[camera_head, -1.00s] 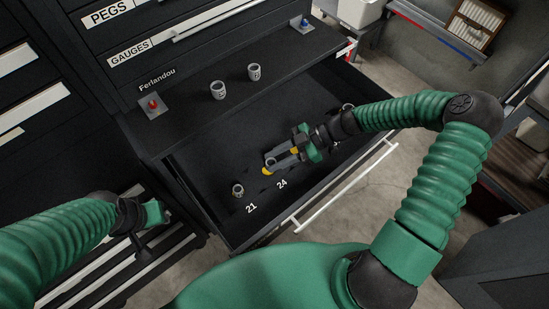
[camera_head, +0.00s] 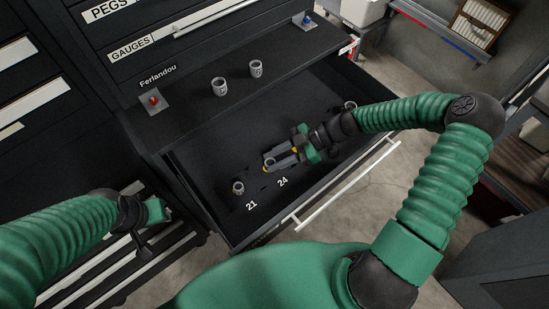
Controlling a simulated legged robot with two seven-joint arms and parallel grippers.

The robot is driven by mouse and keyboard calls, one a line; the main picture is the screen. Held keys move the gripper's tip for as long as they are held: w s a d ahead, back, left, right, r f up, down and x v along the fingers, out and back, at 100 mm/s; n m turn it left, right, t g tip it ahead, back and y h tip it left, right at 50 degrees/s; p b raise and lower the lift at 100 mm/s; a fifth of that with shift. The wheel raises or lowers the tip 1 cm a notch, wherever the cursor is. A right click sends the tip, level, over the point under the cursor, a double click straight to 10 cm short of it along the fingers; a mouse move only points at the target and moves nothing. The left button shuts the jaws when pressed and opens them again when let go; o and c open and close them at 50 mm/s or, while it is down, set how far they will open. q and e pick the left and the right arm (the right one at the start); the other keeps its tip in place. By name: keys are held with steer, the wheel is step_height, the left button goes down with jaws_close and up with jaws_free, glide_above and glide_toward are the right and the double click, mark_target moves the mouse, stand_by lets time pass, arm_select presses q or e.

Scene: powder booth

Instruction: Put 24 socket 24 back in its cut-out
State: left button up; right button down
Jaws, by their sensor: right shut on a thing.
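My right gripper (camera_head: 268,162) reaches into the open drawer (camera_head: 205,182) from the right, low over the floor by the white label 24 (camera_head: 282,182). Another socket (camera_head: 238,187) stands upright by the label 21 (camera_head: 251,205). My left gripper (camera_head: 150,222) is at lower left, away from the drawer; its fingers are not clear.
Two grey sockets (camera_head: 219,87) (camera_head: 256,68) stand on the ledge above the drawer. A red-knobbed plate (camera_head: 153,102) and a blue-knobbed plate (camera_head: 306,20) are at its ends. Another socket (camera_head: 350,105) is partly behind my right arm. The white handle (camera_head: 347,185) borders the drawer's front.

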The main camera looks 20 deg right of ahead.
steer(key=shift+f, duration=0.15)
steer(key=c, duration=1)
jaws_free()
